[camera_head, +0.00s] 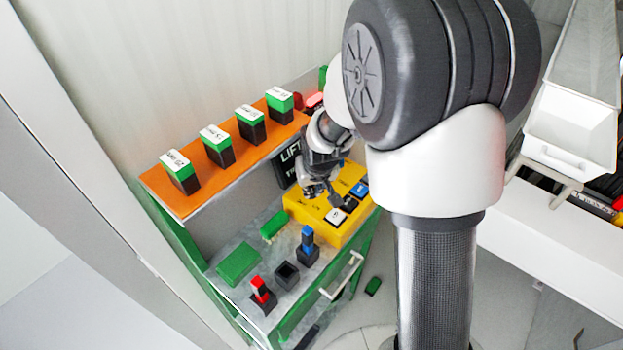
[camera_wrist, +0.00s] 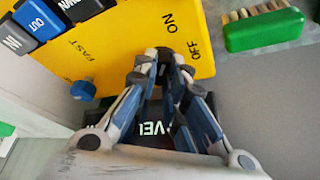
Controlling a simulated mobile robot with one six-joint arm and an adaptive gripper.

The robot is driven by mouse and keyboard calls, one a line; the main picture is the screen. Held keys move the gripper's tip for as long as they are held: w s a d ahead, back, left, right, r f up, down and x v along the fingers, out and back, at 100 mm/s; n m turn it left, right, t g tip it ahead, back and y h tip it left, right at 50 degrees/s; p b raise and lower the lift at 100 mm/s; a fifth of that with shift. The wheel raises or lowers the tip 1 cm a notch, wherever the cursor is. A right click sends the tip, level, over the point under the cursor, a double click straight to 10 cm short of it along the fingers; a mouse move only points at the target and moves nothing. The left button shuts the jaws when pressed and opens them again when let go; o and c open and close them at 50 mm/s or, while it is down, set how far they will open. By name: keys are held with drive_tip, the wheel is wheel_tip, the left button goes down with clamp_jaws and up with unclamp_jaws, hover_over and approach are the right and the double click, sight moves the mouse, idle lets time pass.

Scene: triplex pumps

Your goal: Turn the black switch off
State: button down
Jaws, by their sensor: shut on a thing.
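The yellow control box (camera_head: 330,222) stands on the grey top of the green cart. It fills the top middle of the wrist view (camera_wrist: 120,40), with the printed words ON, OFF and FAST on its face. My gripper (camera_wrist: 165,58) has its fingertips close together at the box, beside the ON and OFF marks. It is shut on the black switch, which the fingertips mostly hide; which way the switch points cannot be told. In the head view my gripper (camera_head: 322,190) is over the box's far left part.
Blue, black and white buttons sit on the box, with a blue knob (camera_wrist: 83,90). A green brush (camera_wrist: 262,28) lies beside it. A blue-topped switch (camera_head: 307,245) and a red-topped one (camera_head: 261,290) stand nearer. An orange shelf (camera_head: 205,185) with several green-and-black blocks rises behind.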

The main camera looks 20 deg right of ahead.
drive_tip(key=shift+f, duration=0.1)
drive_tip(key=c, duration=1.6)
unclamp_jaws()
drive_tip(key=shift+c, duration=0.2)
drive_tip(key=shift+d+b, duration=0.1)
drive_tip(key=shift+b, duration=0.5)
